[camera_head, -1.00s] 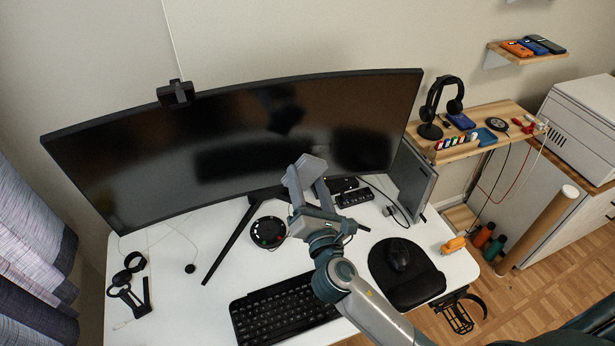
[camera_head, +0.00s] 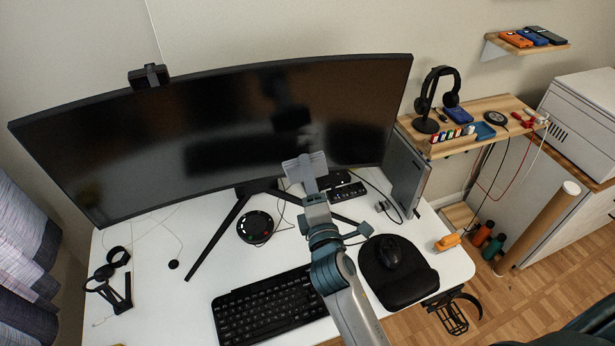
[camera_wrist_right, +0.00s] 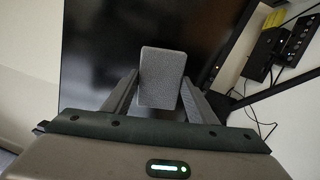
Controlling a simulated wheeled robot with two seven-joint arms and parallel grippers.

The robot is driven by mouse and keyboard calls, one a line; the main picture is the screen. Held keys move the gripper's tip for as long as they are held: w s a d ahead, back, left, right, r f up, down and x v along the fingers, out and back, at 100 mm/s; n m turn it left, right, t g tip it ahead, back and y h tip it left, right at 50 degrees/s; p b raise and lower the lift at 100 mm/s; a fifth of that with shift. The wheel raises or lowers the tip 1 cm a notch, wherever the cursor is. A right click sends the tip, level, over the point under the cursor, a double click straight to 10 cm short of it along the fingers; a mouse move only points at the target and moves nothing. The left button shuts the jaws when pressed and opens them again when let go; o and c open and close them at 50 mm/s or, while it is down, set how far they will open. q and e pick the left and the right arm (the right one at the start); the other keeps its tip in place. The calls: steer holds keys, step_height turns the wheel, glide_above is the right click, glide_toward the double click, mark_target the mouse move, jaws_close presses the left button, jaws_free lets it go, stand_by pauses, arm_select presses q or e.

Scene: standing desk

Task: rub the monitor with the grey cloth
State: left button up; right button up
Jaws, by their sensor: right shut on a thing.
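The wide, curved black monitor (camera_head: 230,128) stands at the back of the white desk, and its dark screen fills much of the right wrist view (camera_wrist_right: 105,45). My right gripper (camera_head: 306,172) is in front of the lower right part of the screen. It is shut on the grey cloth (camera_wrist_right: 161,77), which shows as a small grey block between the fingers. In the head view the cloth (camera_head: 299,165) overlaps the screen's lower edge; I cannot tell whether it touches the screen. My left gripper is not in view.
A black keyboard (camera_head: 268,306) and a mouse (camera_head: 390,254) on a dark pad lie at the front of the desk. A round black device (camera_head: 255,227) sits near the monitor stand. A headphone stand (camera_head: 437,100) is on the wooden shelf at right. A webcam (camera_head: 149,77) tops the monitor.

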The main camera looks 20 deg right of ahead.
mark_target(306, 140)
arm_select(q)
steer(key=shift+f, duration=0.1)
arm_select(e)
steer(key=shift+d+m, duration=0.1)
steer(key=shift+m, duration=0.2)
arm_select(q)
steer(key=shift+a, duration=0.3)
arm_select(e)
steer(key=shift+w, duration=0.15)
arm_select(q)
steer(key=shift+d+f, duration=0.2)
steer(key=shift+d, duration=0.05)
arm_select(e)
steer(key=shift+w+d+r, duration=0.1)
steer(key=shift+w+d, duration=0.05)
steer(key=shift+w, duration=1.25)
steer(key=shift+w+d+r, duration=0.1)
steer(key=shift+w, duration=1.3)
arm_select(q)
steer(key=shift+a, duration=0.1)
arm_select(e)
steer(key=shift+w+d+r, duration=0.1)
steer(key=shift+w, duration=0.95)
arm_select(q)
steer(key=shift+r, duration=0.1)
arm_select(e)
steer(key=shift+d, duration=0.1)
